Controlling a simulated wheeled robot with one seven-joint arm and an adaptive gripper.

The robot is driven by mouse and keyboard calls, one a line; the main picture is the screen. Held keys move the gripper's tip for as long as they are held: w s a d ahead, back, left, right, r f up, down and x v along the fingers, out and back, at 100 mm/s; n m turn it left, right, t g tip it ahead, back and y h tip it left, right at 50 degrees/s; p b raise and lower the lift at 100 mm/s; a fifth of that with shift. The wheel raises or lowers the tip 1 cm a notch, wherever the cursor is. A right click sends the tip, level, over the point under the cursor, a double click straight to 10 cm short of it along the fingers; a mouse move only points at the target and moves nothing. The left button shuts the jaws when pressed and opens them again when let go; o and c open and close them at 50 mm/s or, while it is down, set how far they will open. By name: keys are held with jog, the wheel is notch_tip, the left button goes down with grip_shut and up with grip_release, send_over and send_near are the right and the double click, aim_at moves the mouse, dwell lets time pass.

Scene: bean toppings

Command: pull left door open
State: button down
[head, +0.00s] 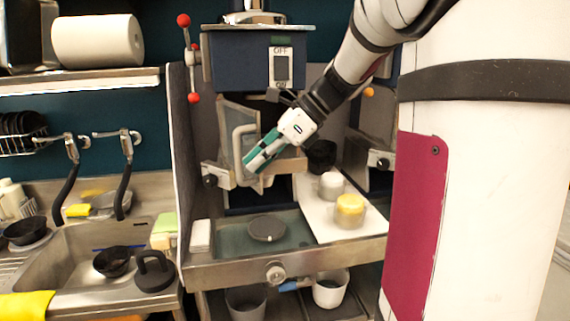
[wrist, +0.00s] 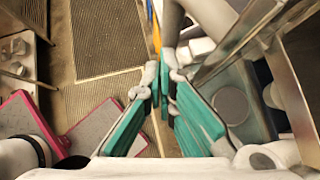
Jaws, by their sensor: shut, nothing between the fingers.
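The left door (head: 228,118) is a narrow grey-framed panel in the middle of the workstation, set at an angle in the head view. Its pale C-shaped handle (head: 238,150) is upright on its face. My gripper (head: 250,168), with green finger pads, is right beside the handle, its tips pointing down and left. The fingers are together with nothing held. In the wrist view my gripper (wrist: 163,62) is close to a thick grey bar at the top and metal framing at the right. Whether the fingers touch the handle or door is unclear.
A steel tray holds a dark round disc (head: 267,228). A white board (head: 317,219) beside it carries a yellow-topped container (head: 350,209) and a white one (head: 331,185). A sink (head: 75,262) is at the left. A knob lever (head: 190,60) rises near the door.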

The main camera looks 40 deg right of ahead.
jog(key=w+a+m+t+h+p, duration=0.1)
jog(key=w+a+m+h, duration=0.1)
jog(key=a, duration=0.7)
jog(key=shift+w+a+m+t+p, duration=0.2)
jog(key=shift+w+m+t+p, duration=0.15)
jog(key=shift+w+m, duration=0.4)
jog(key=shift+d, duration=0.1)
